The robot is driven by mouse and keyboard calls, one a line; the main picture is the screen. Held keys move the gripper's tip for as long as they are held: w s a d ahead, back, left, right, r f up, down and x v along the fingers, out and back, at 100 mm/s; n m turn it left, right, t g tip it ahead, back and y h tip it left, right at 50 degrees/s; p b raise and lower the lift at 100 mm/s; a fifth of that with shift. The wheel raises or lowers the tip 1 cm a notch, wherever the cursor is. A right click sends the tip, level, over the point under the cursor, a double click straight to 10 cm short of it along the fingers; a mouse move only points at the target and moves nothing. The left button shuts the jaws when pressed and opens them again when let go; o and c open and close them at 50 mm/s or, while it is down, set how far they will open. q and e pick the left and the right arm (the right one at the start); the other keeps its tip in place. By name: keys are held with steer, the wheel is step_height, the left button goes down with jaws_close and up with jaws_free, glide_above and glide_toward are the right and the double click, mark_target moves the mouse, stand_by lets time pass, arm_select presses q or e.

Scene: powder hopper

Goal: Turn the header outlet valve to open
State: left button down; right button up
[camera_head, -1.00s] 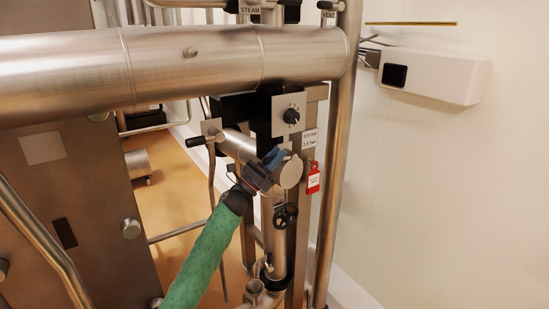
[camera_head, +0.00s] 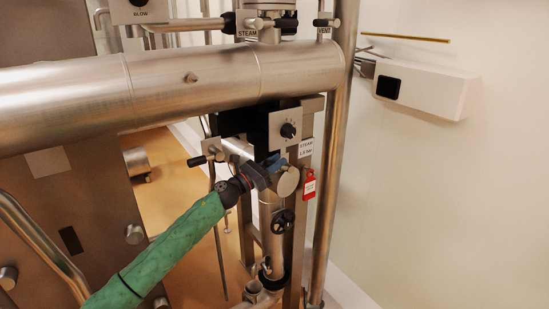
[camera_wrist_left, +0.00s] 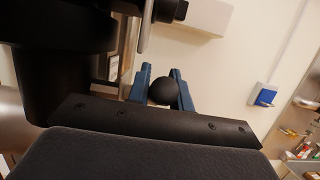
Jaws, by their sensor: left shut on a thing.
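My left gripper (camera_head: 272,164) is at the upper left of a round metal pipe end (camera_head: 288,182), below the header pipe. In the left wrist view its blue fingers (camera_wrist_left: 163,88) are shut on a black ball knob (camera_wrist_left: 164,91). The knob is hidden by the gripper in the head view, and I cannot read a label for it. A black lever handle (camera_head: 197,161) with a small plate sticks out to the left of the gripper, apart from it. My right gripper is not in view.
The thick steel header pipe (camera_head: 190,80) runs across above my gripper. A dial plate (camera_head: 288,131), a red tag (camera_head: 309,186) and a black handwheel (camera_head: 283,222) are close by. A vertical pipe (camera_head: 329,200) stands to the right.

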arm_select(q)
steer(key=shift+r, duration=0.15)
steer(key=c, duration=1.3)
jaws_free()
steer(key=shift+o, duration=0.2)
